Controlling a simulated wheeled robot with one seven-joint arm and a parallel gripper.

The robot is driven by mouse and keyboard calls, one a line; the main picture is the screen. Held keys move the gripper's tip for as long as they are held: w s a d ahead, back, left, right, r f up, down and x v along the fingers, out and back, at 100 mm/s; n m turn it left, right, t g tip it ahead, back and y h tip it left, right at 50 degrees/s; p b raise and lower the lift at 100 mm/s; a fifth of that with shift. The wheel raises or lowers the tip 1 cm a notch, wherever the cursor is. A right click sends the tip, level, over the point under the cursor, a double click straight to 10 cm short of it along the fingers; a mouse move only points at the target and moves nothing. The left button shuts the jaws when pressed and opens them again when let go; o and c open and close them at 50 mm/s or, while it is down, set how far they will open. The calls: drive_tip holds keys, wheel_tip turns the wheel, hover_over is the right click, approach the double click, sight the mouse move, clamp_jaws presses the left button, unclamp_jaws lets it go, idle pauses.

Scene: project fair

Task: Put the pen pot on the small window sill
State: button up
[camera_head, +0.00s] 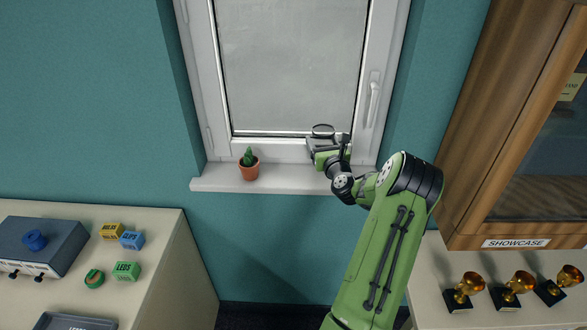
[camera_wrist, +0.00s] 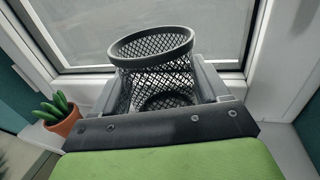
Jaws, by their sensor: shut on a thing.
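The pen pot (camera_wrist: 153,50) is a dark wire-mesh cup with a round rim, upright and apparently empty in the wrist view. My gripper (camera_wrist: 160,95) is shut on it, with a finger at each side. In the head view the pen pot (camera_head: 323,130) shows mostly as its rim above my gripper (camera_head: 326,143), at the right part of the window. The white window sill (camera_head: 220,184) runs below the window. My gripper hides the pot's base in the head view, so I cannot tell whether it touches the sill.
A potted cactus (camera_head: 249,168) stands on the sill, left of my gripper. The window handle (camera_head: 372,103) is at the right. A wooden showcase (camera_head: 500,150) and several trophies (camera_head: 464,293) are at the right. A table (camera_head: 165,235) with small boxes is at the left.

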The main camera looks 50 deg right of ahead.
wheel_tip(320, 180, down, 9)
drive_tip(key=shift+s+f+b, duration=0.1)
drive_tip(key=shift+s+b, duration=0.05)
drive_tip(key=shift+b, duration=0.6)
drive_tip(key=shift+f, duration=0.1)
